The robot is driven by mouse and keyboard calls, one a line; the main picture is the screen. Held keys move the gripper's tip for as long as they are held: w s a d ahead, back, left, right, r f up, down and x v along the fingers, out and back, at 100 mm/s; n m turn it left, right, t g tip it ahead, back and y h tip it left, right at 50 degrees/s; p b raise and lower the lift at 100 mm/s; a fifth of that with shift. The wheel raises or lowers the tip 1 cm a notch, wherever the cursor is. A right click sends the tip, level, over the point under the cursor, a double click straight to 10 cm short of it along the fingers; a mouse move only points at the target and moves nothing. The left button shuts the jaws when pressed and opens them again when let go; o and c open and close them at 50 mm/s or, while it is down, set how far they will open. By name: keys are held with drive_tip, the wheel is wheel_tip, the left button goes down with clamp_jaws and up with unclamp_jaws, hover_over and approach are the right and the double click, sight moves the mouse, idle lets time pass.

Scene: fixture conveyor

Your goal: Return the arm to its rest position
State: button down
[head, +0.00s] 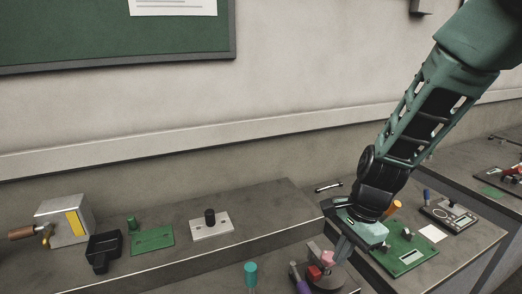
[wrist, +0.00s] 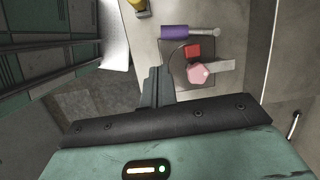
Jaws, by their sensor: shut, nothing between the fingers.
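My gripper (head: 338,258) hangs at the end of my green and black arm, low over the bench on the right of the head view. Its fingers are together and empty, and they also show in the wrist view (wrist: 156,88). Close by sit a red block (wrist: 192,51) and a pink many-sided piece (wrist: 200,74) on a dark base (wrist: 174,54). A purple-handled tool (wrist: 174,32) lies beside them. In the head view the fingers partly overlap this group, so I cannot tell whether they touch it.
A raised bench on the left holds a grey box with a crank (head: 64,222), a black tray (head: 104,250), a green board (head: 152,239) and a white plate with a black knob (head: 211,224). A teal-topped post (head: 251,272) stands in front. Another green board (head: 405,255) lies right of my gripper.

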drive_tip(key=s+a+r+n+h+b, duration=0.1)
drive_tip(key=s+a+r+n, duration=0.2)
drive_tip(key=s+n, duration=0.6)
drive_tip(key=s+a+r+n+h, duration=0.1)
drive_tip(key=s+a+r+n, duration=0.3)
drive_tip(key=s+n, duration=0.6)
drive_tip(key=shift+r+n+t+b, duration=0.2)
drive_tip(key=shift+n+t+b, duration=0.15)
drive_tip(key=shift+n, duration=0.95)
drive_tip(key=shift+w, duration=0.1)
